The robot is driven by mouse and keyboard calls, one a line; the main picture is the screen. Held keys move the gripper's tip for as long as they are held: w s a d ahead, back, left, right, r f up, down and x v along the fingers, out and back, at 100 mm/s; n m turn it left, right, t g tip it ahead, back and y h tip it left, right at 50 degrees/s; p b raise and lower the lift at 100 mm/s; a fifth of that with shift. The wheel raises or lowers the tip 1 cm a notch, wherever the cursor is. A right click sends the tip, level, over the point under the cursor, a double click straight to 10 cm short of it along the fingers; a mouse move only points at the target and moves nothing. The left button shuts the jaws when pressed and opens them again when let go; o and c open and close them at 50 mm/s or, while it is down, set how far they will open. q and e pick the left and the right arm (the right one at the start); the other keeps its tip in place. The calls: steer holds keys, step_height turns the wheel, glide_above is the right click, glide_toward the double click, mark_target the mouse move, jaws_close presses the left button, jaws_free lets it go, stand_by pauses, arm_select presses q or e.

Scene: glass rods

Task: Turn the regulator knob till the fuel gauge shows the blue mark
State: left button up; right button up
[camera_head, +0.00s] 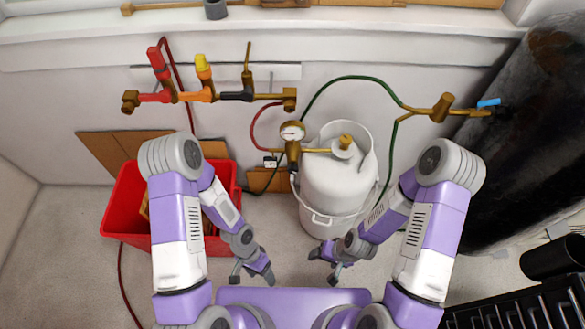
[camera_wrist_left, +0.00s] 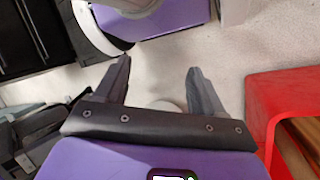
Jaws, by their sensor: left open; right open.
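A small round fuel gauge (camera_head: 292,131) with a white face sits on a brass regulator (camera_head: 293,152) in front of the wall. Its needle and any blue mark are too small to read. A brass knob (camera_head: 346,141) sits on top of the white gas cylinder (camera_head: 340,190), to the right of the gauge; I cannot tell whether it is the regulator knob. My left gripper (camera_head: 252,275) is open and empty, low in front of the cylinder; its spread fingers show in the left wrist view (camera_wrist_left: 158,66). My right gripper (camera_head: 324,266) is open and empty, below the cylinder.
A red crate (camera_head: 128,212) stands at the left and also shows in the left wrist view (camera_wrist_left: 262,100). A brass manifold (camera_head: 200,96) with red, orange and black valves is on the wall. A green hose (camera_head: 345,78) runs above the cylinder. A dark tank (camera_head: 530,120) stands at right.

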arm_select(q)
steer(key=a+f+m+y+b, duration=0.2)
steer(key=a+f+m+y, duration=0.1)
steer(key=a+m+y, duration=0.65)
steer(key=w+a+m+t+y+b, duration=0.25)
steer(key=w+m+t, duration=0.4)
steer(key=w, duration=0.35)
steer(key=m+t+h+b, duration=0.2)
steer(key=m+t+h, duration=0.7)
steer(key=m+t, duration=0.6)
glide_toward(293, 171)
steer(key=w, duration=0.2)
steer(key=shift+n+t, duration=0.25)
steer(key=shift+n, duration=0.05)
steer(key=w, duration=0.2)
steer(key=w+b, duration=0.1)
steer(key=w, duration=0.2)
steer(key=w+b, duration=0.1)
steer(key=w, duration=0.1)
steer(key=shift+w+a+f, duration=0.1)
steer(key=shift+w+f, duration=0.15)
steer(key=shift+w, duration=0.05)
